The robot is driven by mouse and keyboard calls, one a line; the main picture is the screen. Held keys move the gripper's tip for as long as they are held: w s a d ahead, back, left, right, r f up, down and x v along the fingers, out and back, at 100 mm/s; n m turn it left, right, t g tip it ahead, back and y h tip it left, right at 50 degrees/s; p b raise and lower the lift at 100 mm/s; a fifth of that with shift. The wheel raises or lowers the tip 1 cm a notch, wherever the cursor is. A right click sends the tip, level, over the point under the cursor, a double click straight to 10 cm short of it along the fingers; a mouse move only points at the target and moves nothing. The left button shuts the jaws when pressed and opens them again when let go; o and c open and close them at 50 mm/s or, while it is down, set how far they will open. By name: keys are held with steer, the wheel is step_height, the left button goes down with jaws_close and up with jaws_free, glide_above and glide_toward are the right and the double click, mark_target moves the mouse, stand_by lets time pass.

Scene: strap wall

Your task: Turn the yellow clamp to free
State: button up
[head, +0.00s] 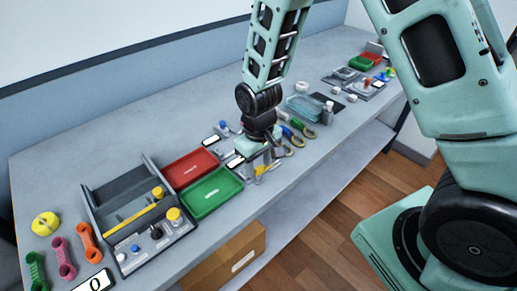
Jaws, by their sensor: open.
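A small yellow part (263,170), which looks like the yellow clamp, shows just below my gripper at the table's front edge. My gripper (260,160) points down over it with open jaws. The gripper and wrist cover much of the clamp and what it sits on, so I cannot tell which way it is turned. I cannot tell whether the fingers touch it.
A red tray (191,169) and a green tray (211,194) lie left of my gripper. A grey rack (117,189) with a yellow bar stands further left. Tools with green and yellow handles (302,128) lie close on the right. A cardboard box (236,258) sits below.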

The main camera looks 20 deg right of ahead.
mark_target(258, 167)
step_height(258, 167, up, 17)
steer(key=b, duration=0.1)
stand_by(0.3)
steer(key=shift+r, duration=0.1)
